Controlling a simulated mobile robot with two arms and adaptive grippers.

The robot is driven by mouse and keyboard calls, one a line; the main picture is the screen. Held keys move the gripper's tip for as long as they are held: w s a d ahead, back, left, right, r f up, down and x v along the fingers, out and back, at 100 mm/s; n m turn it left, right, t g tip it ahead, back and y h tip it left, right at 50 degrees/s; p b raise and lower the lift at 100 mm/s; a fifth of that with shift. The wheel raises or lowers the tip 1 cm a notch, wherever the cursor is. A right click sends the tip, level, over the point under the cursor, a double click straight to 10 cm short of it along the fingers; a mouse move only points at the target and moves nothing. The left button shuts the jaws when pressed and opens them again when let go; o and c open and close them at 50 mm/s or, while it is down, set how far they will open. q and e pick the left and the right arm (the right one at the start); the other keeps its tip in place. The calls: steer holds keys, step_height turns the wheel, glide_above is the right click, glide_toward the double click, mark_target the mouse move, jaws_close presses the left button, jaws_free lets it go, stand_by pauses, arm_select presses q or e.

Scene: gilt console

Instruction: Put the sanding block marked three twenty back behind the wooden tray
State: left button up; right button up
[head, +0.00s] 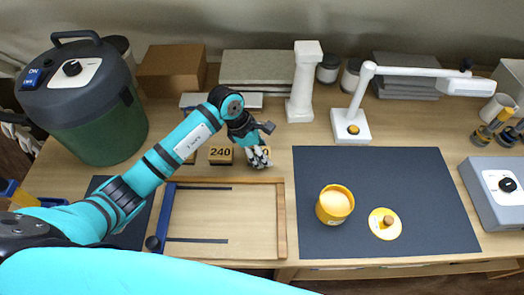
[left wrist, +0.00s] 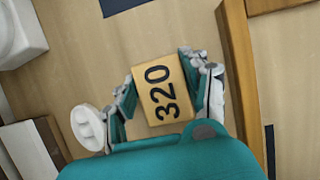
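The sanding block marked 320 (left wrist: 161,90) lies between the two fingers of my left gripper (left wrist: 157,66) in the left wrist view. The fingertips are very close to its two sides; I cannot tell whether they press on it. In the head view my left gripper (head: 260,158) points down just behind the back right part of the wooden tray (head: 281,220) and mostly hides this block. The block marked 240 (head: 220,155) stands just left of it. Another block (head: 190,158) is partly hidden behind my left arm. My right gripper is not in view.
A dark mat (head: 430,190) at the right bears a yellow pot (head: 335,205) and its lid (head: 384,223). A white post (head: 302,85) and a white lamp (head: 352,125) stand behind. A green vacuum (head: 85,120) stands at the left. Bare wood lies between tray and mat.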

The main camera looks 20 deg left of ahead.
arm_select(q)
steer(key=o, duration=0.5)
steer(key=shift+c, duration=0.2)
steer(key=shift+r+p, duration=0.2)
steer(key=shift+p, duration=0.1)
steer(key=shift+a+r, duration=0.2)
steer(key=shift+r, duration=0.1)
steer(key=b+v, duration=0.2)
steer(key=v, duration=0.9)
steer(key=shift+s+r, duration=0.1)
